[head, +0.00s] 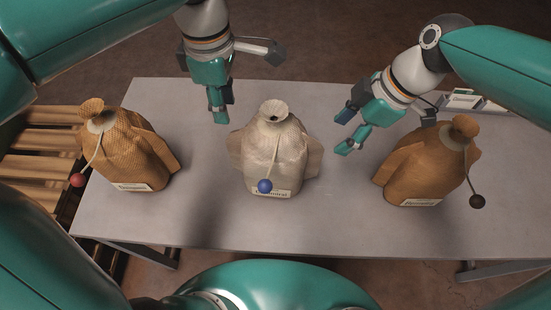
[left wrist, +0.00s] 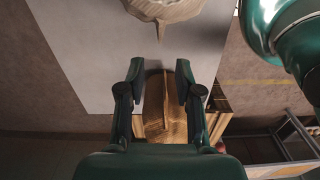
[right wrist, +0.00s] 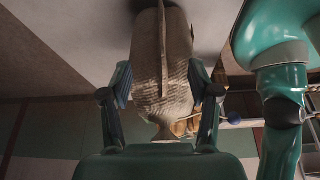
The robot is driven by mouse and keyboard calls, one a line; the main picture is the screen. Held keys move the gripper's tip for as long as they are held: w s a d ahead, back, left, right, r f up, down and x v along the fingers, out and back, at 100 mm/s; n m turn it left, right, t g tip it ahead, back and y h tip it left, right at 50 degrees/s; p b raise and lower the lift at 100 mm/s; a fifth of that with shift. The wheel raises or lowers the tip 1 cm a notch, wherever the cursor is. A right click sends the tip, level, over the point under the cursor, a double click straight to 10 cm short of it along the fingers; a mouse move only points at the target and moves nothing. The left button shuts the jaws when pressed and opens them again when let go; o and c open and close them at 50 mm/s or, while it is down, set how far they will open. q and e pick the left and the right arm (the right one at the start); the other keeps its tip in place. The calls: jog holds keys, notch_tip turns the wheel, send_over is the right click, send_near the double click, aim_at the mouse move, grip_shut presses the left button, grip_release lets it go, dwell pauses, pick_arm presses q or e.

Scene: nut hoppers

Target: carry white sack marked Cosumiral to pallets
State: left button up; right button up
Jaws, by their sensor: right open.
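The white sack (head: 274,155) stands upright in the middle of the table, with a blue ball on a cord in front of its label. The ball covers part of the label's word. My left gripper (head: 222,108) is open and empty, behind and left of the sack. My right gripper (head: 348,130) is open, right of the sack and apart from it. In the right wrist view the white sack (right wrist: 160,75) shows beyond and between the fingers. Wooden slatted pallets (head: 40,142) lie left of the table.
A brown sack with a red ball (head: 125,150) stands on the grey table (head: 210,215) at left. Another brown sack with a dark ball (head: 425,165) stands at right, close to my right gripper. Bare table lies between the sacks.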

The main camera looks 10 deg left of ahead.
aim_at(231, 133)
pick_arm(q)
notch_tip(231, 133, down, 12)
pick_arm(e)
jog(key=x, duration=1.2)
pick_arm(q)
jog(key=c, duration=0.5)
pick_arm(e)
jog(key=c, duration=0.5)
pick_arm(q)
grip_shut()
pick_arm(e)
grip_shut()
pick_arm(q)
jog(key=shift+d+r, duration=0.1)
jog(key=shift+r, duration=0.05)
pick_arm(e)
jog(key=shift+w+r, duration=0.1)
jog(key=shift+w, duration=0.05)
